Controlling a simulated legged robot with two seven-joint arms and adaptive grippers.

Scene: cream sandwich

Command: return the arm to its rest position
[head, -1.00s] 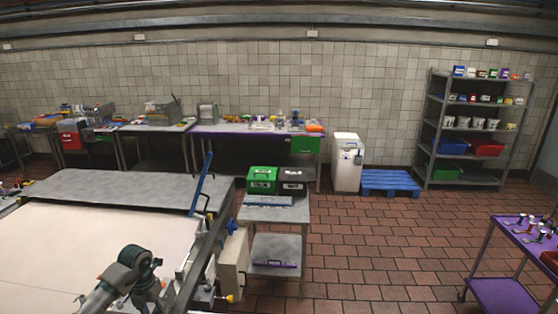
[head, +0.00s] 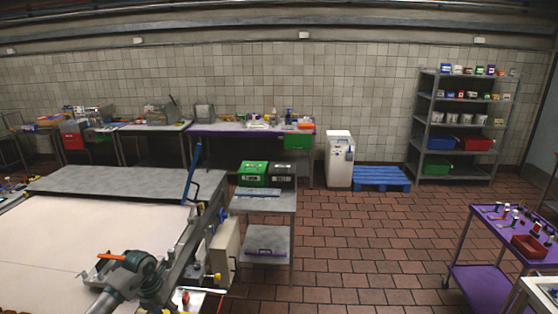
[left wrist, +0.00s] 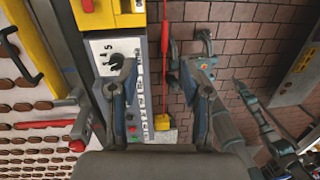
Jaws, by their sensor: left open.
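My left arm (head: 136,275) comes in at the bottom left of the head view, over the edge of the large pale worktop (head: 90,235). Its gripper cannot be made out there. In the left wrist view my left gripper (left wrist: 162,76) has its two fingers wide apart, with nothing held between them. Behind the fingers are a grey control panel (left wrist: 118,55) with a dial and buttons, and a red rod (left wrist: 172,50).
Rows of brown biscuits (left wrist: 25,110) lie left of the gripper. A small grey table (head: 265,203) holds green and black boxes. A purple cart (head: 485,285) stands right. Tiled floor (head: 370,235) between is open.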

